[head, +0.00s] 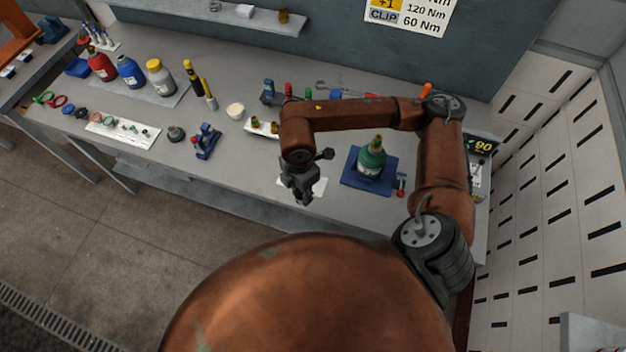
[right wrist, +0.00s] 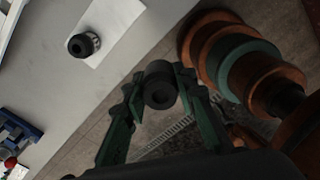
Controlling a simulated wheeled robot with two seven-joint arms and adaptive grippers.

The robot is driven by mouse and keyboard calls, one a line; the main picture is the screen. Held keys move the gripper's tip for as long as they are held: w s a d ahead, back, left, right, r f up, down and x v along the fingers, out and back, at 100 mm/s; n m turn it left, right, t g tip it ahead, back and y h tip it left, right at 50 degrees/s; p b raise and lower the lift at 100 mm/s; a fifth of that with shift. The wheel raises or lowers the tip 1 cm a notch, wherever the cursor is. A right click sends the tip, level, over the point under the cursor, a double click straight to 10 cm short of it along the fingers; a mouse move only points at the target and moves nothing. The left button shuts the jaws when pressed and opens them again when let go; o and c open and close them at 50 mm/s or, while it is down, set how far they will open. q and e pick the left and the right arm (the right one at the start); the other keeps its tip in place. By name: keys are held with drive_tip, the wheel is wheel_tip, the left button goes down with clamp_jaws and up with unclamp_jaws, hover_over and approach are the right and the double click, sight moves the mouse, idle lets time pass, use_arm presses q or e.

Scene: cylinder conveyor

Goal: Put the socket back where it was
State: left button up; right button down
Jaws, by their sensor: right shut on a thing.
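My right gripper (head: 304,198) hangs at the front edge of the bench, beside a white sheet (head: 318,187). In the right wrist view the gripper (right wrist: 158,92) is shut on a dark, round socket (right wrist: 159,88) with a hole in its end. The socket is held clear of the bench, with floor behind it. In the head view I cannot make the socket out from the dark gripper. A second dark, round piece (right wrist: 84,44) stands at the edge of the white sheet (right wrist: 108,32) in the right wrist view. My left gripper is not in view.
A blue fixture (head: 207,141) and a dark knob-like piece (head: 176,134) stand to the left. Several bottles and tools line the back. Bare bench lies between the blue fixture and the white sheet.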

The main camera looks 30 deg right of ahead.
drive_tip(key=w+d+f+p, duration=0.1)
drive_tip(key=w+d+f, duration=0.2)
drive_tip(key=d+f, duration=0.1)
drive_tip(key=w+d+f+p, duration=0.1)
drive_tip(key=w+d+f, duration=0.3)
drive_tip(key=shift+w+d+f, duration=0.15)
drive_tip(key=shift+w+f, duration=0.1)
wheel_tip(320, 180, down, 3)
drive_tip(key=shift+d+p, duration=0.1)
drive_tip(key=shift+p, duration=0.7)
drive_tip(key=shift+w+f, duration=0.1)
drive_tip(key=shift+f, duration=0.1)
drive_tip(key=shift+f, duration=0.1)
drive_tip(key=c, duration=1.6)
unclamp_jaws()
